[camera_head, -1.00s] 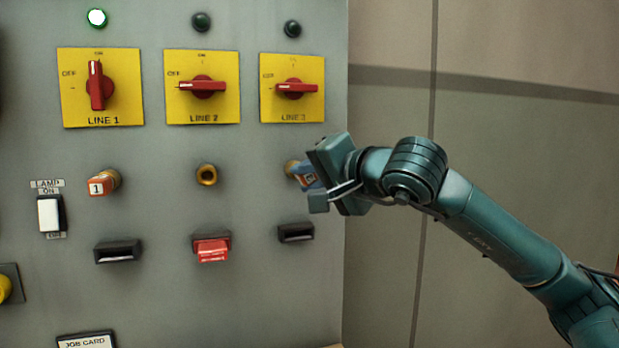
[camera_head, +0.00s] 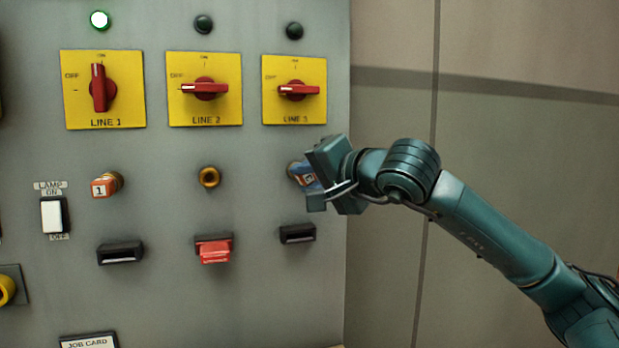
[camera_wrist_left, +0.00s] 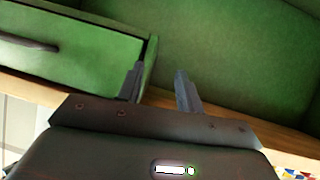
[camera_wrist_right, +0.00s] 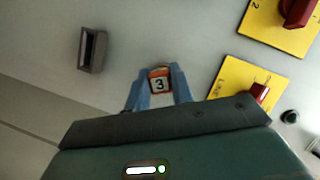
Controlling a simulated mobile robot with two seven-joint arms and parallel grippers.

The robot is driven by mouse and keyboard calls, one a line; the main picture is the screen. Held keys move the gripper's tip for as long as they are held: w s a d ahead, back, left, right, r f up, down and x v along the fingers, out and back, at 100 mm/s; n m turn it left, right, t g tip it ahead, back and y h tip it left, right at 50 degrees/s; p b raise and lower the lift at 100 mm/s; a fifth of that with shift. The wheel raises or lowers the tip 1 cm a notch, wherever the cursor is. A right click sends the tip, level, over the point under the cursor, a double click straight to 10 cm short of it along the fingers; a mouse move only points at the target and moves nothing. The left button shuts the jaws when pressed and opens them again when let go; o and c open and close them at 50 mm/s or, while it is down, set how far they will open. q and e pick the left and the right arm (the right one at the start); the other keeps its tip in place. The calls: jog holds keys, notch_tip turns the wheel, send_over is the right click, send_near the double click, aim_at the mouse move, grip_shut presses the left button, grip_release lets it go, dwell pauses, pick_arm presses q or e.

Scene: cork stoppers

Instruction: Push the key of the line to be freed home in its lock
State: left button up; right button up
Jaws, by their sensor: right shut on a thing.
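My right gripper (camera_head: 314,184) is shut on the key tagged 3 (camera_wrist_right: 159,84), at the lock under the LINE 3 switch (camera_head: 299,91). The fingers hide most of the key and the lock, so how deep the key sits cannot be told. The LINE 3 switch handle lies level, pointing at OFF, and the LINE 3 lamp (camera_head: 294,31) is dark. The key tagged 1 (camera_head: 104,187) stands in the lock under LINE 1. The brass lock under LINE 2 (camera_head: 209,177) is empty. My left gripper (camera_wrist_left: 158,72) is open and empty, above a green drawer.
The LINE 1 lamp (camera_head: 99,20) is lit and its switch (camera_head: 103,88) is upright. The LINE 2 switch (camera_head: 205,88) lies level. Black holders (camera_head: 298,234) sit below the locks; the middle one carries a red piece (camera_head: 215,251). A green drawer (camera_wrist_left: 75,55) is by my left gripper.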

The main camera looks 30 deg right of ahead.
jog(key=shift+w, duration=0.15)
jog(key=o, duration=0.5)
jog(key=shift+w, duration=0.1)
jog(key=o, duration=0.5)
jog(key=shift+o, duration=0.2)
jog(key=shift+d, duration=0.1)
pick_arm(q)
jog(key=f+b, duration=0.1)
jog(key=b, duration=0.2)
jog(key=shift+w+d+f+n, duration=0.1)
jog(key=shift+w+f+n, duration=0.05)
jog(key=shift+n, duration=0.15)
pick_arm(e)
jog(key=v, duration=1.3)
pick_arm(q)
jog(key=shift+f, duration=0.15)
